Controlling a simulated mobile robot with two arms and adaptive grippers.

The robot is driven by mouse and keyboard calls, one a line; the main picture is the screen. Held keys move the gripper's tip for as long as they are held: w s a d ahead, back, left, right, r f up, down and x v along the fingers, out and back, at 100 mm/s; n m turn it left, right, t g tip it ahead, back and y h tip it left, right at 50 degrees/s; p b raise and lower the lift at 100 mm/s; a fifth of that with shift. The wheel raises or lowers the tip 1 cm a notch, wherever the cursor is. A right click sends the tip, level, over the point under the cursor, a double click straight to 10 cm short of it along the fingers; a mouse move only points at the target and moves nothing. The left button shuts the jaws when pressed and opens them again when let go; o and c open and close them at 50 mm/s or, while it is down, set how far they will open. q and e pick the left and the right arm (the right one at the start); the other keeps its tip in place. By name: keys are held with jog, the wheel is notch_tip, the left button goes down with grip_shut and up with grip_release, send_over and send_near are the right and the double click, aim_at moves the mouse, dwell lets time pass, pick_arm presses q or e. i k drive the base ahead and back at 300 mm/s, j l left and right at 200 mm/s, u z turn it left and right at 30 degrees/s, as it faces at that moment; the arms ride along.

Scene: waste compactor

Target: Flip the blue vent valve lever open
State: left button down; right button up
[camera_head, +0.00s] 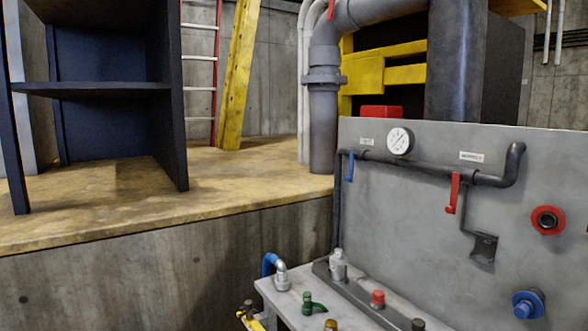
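A small blue lever (350,167) hangs down from the left end of the grey pipe on the upright grey panel (400,230). A small white label (367,141), too small to read surely, is just above and right of it. A red lever (453,193) hangs farther right on the same pipe. A second blue handle (269,264), bent and on a metal fitting, stands on the lower ledge at the panel's left. Neither of my grippers shows.
A pressure gauge (400,141) tops the pipe. The panel has a red ring fitting (548,220) and a blue knob (527,303). Green valve (312,304) and red button (377,297) crowd the ledge. A dark shelf (110,90) stands on the raised floor at left.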

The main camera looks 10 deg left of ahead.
aim_at(350, 179)
jog(key=i+j, duration=0.25)
jog(key=i+j+z, duration=0.1)
jog(key=i+j, duration=0.15)
jog(key=j, duration=0.15)
jog(key=i+j+z, duration=0.1)
jog(key=j, duration=0.25)
jog(key=i+j, duration=0.3)
jog(key=i+j+z, duration=0.1)
jog(key=i+j, duration=0.15)
jog(key=j, duration=0.2)
jog(key=i+j, duration=0.2)
jog(key=j, duration=0.2)
jog(key=i+j+z, duration=0.15)
jog(key=j, duration=0.25)
